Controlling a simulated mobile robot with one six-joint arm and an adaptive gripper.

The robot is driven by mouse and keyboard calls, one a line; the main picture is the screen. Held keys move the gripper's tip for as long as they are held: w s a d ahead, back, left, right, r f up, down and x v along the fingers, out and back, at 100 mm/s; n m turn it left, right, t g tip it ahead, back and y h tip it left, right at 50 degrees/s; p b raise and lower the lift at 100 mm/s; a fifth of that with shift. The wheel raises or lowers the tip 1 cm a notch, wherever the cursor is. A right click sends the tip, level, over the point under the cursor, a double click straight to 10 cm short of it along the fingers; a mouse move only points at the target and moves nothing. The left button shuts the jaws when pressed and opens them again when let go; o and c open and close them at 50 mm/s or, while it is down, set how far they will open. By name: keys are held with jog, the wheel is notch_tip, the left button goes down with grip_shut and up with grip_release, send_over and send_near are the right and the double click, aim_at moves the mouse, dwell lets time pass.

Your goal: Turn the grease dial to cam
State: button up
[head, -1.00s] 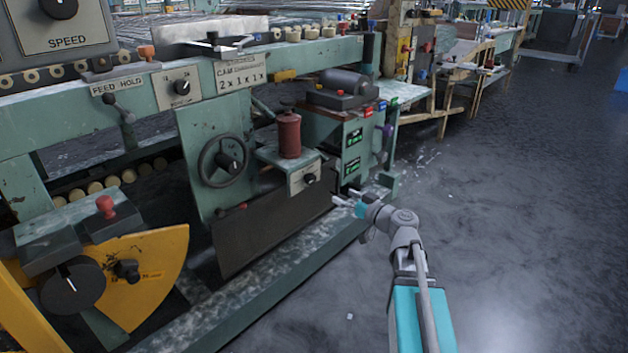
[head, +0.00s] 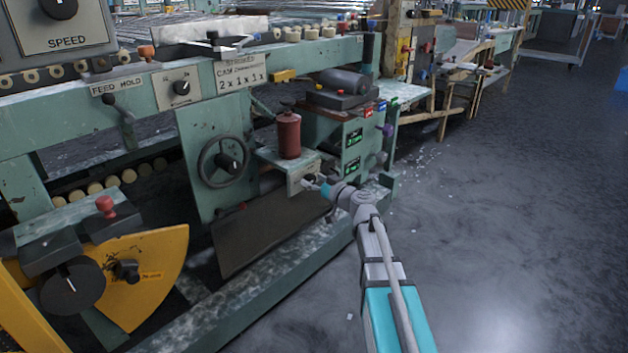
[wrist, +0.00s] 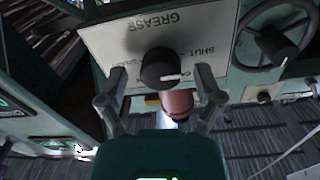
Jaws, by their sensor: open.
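The grease dial is a round black knob (wrist: 160,68) with a white pointer line, on a pale plate marked GREASE (wrist: 155,25). The plate appears upside down in the wrist view. My gripper (wrist: 161,78) is open, with one finger on each side of the knob and no clear contact. In the head view, my gripper (head: 312,184) is at the grease box (head: 296,175) and hides the dial.
A red canister (head: 289,135) stands on the grease box. A handwheel (head: 222,162) is to its left, also visible in the wrist view (wrist: 277,38). A green cabinet (head: 335,140) stands to the right. The floor (head: 480,220) is clear on the right.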

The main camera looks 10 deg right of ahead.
jog(key=shift+w+a, duration=0.2)
jog(key=shift+w, duration=0.1)
